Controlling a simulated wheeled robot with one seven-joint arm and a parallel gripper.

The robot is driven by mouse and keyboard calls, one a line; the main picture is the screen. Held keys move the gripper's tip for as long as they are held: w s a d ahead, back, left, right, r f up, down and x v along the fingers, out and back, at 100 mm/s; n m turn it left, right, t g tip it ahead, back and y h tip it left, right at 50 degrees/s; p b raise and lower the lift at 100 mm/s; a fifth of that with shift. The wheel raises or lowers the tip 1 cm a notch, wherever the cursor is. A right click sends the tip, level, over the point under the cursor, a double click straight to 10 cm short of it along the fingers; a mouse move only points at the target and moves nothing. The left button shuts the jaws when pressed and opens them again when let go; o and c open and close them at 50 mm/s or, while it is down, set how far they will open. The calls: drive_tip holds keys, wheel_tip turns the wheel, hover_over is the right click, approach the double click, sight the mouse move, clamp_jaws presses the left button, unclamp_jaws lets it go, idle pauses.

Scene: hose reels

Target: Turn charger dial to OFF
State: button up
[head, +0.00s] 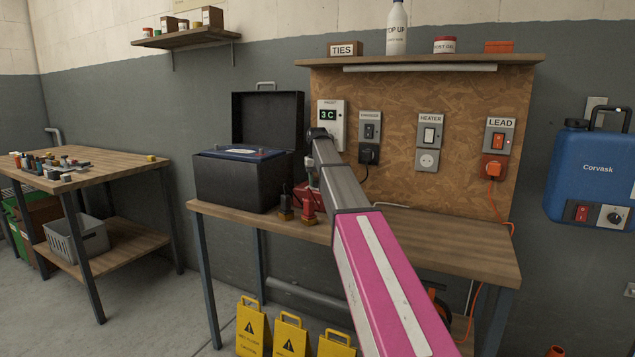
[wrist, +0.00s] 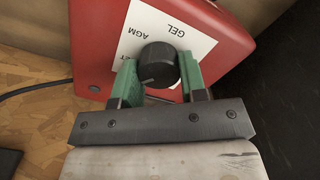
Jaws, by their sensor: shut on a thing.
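The charger (wrist: 92,50) is a red box with a white label in the wrist view. The label reads GEL and AGM, with another word partly cut off by a finger; I see no OFF mark. The black round dial (wrist: 157,62) sits on the label. My gripper (wrist: 157,70) has its green fingers on either side of the dial and is shut on it. The dial's pointer setting is unclear. In the head view the red charger (head: 299,196) shows on the bench, partly hidden behind my arm, and the dial is not visible.
An open black battery box (head: 238,182) stands on the workbench (head: 440,240), left of the charger. Red and black clamps stand near the charger. A board with switches and sockets rises behind. Yellow floor signs (head: 252,325) stand in front; the bench's right side is mostly clear.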

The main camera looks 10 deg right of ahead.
drive_tip(key=n, duration=0.3)
drive_tip(key=shift+a+n, duration=0.1)
drive_tip(key=shift+n, duration=2.2)
drive_tip(key=o, duration=0.9)
drive_tip(key=shift+o, duration=0.2)
drive_tip(key=shift+r, duration=0.1)
wheel_tip(320, 180, up, 11)
drive_tip(key=shift+f, duration=0.2)
